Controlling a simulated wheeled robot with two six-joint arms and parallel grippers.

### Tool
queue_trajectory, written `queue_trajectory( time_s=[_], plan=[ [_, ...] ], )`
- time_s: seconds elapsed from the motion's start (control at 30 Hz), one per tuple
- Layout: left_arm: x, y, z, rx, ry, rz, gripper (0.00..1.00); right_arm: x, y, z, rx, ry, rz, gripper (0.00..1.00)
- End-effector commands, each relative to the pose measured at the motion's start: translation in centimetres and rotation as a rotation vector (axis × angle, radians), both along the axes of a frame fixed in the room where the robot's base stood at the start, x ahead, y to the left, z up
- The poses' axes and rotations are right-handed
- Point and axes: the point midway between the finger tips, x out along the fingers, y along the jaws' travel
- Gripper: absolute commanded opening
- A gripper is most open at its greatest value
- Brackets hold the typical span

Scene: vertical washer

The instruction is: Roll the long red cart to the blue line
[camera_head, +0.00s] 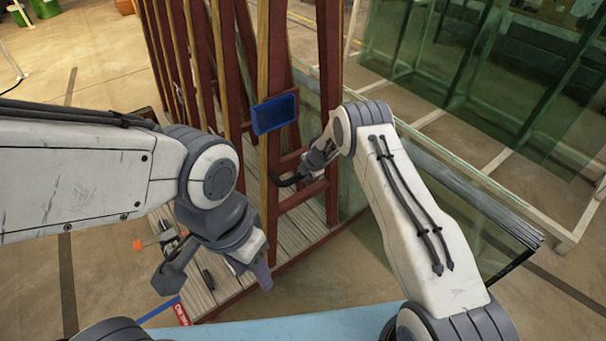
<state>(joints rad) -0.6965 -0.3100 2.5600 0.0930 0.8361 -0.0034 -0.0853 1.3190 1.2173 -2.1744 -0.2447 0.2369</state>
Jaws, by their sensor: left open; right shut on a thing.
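The long red cart (264,150) stands ahead of me, with dark red uprights faced with wood strips and a grey plank deck. My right gripper (298,181) reaches in from the right and is shut on the cart's red end frame, low between two uprights; the exact grip is small and partly hidden by its wrist. My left gripper (212,279) is open and empty, pointing down over the cart's near left deck corner. A short blue line (160,309) shows on the floor at the lower left, partly hidden by the cart's corner.
A blue bin (275,113) hangs on the cart's upright. Green glass panels on a pale rack (480,175) stand close on the right. A light blue surface (300,327) spans the bottom edge. Open floor (100,275) lies to the left; green barrels (45,8) stand far back.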

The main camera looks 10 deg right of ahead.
Motion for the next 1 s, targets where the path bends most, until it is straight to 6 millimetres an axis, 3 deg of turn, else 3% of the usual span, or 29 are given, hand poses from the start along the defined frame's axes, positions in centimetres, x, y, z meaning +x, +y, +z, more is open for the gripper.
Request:
queue_trajectory(
  time_s=[1.0],
  plan=[
    [0.00,0.00,0.77,0.000,0.000,0.000,0.50,0.31,0.80,0.00,0.007,0.002,0.006,0.00]
  ],
)
